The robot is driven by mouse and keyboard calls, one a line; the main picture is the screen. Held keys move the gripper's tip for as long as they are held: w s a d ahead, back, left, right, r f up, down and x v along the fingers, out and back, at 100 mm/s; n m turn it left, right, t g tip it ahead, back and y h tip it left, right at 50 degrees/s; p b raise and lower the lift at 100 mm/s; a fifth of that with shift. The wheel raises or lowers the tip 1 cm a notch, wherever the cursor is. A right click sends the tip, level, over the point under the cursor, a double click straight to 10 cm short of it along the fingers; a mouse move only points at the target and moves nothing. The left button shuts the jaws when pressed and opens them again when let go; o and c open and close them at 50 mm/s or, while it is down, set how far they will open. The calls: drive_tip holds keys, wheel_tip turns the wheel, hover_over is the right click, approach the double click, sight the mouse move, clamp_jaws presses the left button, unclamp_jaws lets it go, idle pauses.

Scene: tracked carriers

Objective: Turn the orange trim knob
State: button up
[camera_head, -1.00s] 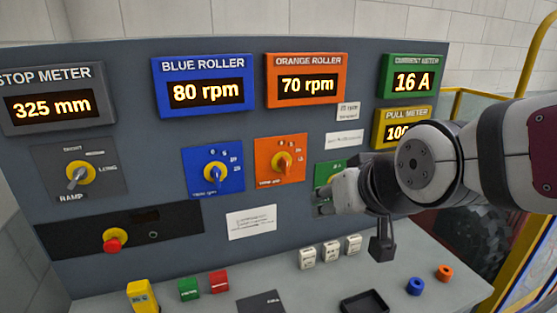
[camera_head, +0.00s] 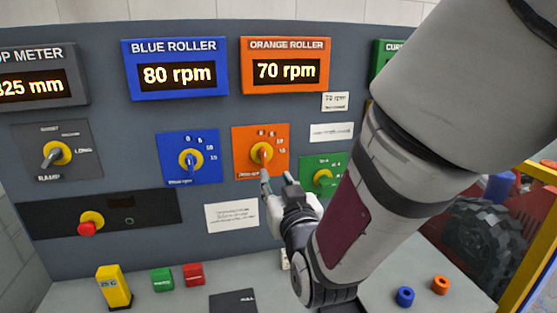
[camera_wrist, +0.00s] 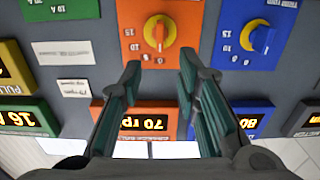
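The orange trim knob (camera_head: 261,153), with a yellow ring, sits on the orange plate (camera_head: 243,140) under the orange roller display (camera_head: 285,70), which reads 70 rpm. My gripper (camera_head: 277,179) is just below and to the right of the knob in the head view, fingers towards the panel. The wrist view, upside down, shows the knob (camera_wrist: 160,30) beyond and between my two parted fingers (camera_wrist: 160,68). The fingers are open, with nothing between them, and appear short of the knob. The knob's exact pointer setting is too small to read.
The blue knob (camera_head: 190,160) is left of the orange plate; its display (camera_head: 176,74) reads 80 rpm. A green-plate knob (camera_head: 323,178) is close to the right of my gripper. A red button (camera_head: 88,227) is lower left. Small blocks stand on the ledge below.

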sight(265, 158)
drive_tip(key=b+x, duration=0.3)
drive_tip(key=x, duration=1)
drive_tip(key=shift+w, duration=0.2)
clamp_jaws()
